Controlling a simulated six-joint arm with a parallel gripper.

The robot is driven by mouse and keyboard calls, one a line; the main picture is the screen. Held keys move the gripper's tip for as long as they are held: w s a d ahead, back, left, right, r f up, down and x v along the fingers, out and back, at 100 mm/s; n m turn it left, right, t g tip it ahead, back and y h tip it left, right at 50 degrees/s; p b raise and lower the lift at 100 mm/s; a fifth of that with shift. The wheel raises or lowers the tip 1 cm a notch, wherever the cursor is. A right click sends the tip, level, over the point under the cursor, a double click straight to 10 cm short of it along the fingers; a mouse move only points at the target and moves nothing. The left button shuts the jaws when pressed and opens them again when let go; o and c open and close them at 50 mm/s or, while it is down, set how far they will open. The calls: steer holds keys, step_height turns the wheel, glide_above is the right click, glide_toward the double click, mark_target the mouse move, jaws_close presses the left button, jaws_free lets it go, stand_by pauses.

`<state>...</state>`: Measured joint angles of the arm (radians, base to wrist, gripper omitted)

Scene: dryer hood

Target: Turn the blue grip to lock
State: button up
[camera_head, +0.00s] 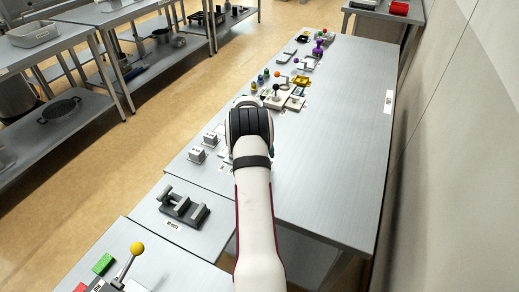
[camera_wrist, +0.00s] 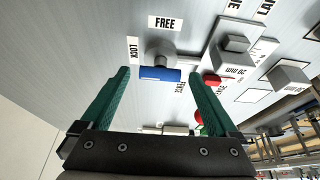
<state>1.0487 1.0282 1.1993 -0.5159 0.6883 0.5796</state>
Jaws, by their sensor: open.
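The blue grip (camera_wrist: 160,75) is a short blue bar on a grey round knob, seen in the wrist view. A label reading FREE (camera_wrist: 165,23) lies above it in that view, and a label reading LOCK (camera_wrist: 134,50) lies to its left. My gripper (camera_wrist: 158,82) is open, with its two green fingers on either side of the blue grip. I cannot tell how far the fingertips are from it in depth. In the head view my arm (camera_head: 252,150) reaches over the table and hides the blue grip.
In the wrist view a grey block fixture (camera_wrist: 232,45) with labels stands right of the grip, with a red piece (camera_wrist: 212,81) near the right finger. In the head view several small fixtures stand along the table's left side; the table's right side (camera_head: 340,150) is clear.

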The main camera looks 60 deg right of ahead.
steer(key=v, duration=1.5)
steer(key=shift+a+r, duration=0.2)
steer(key=shift+r, duration=0.15)
steer(key=w+a+r+n+t+y, duration=0.1)
steer(key=a+r+n+y, duration=0.15)
steer(key=a, duration=1.35)
steer(key=w+a+r+n+y, duration=0.15)
steer(key=a+r+n, duration=0.25)
steer(key=a, duration=1.2)
steer(key=s+a+f+n+y, duration=0.1)
steer(key=s+a+n, duration=0.1)
steer(key=s+a, duration=0.5)
steer(key=s+a+f+n+g+y, duration=0.1)
steer(key=s+a+n, duration=0.2)
steer(key=s+a, duration=0.5)
steer(key=a, duration=0.3)
steer(key=shift+s+a+f+n, duration=0.2)
steer(key=shift+a+f+n, duration=0.05)
steer(key=shift+f+n, duration=0.1)
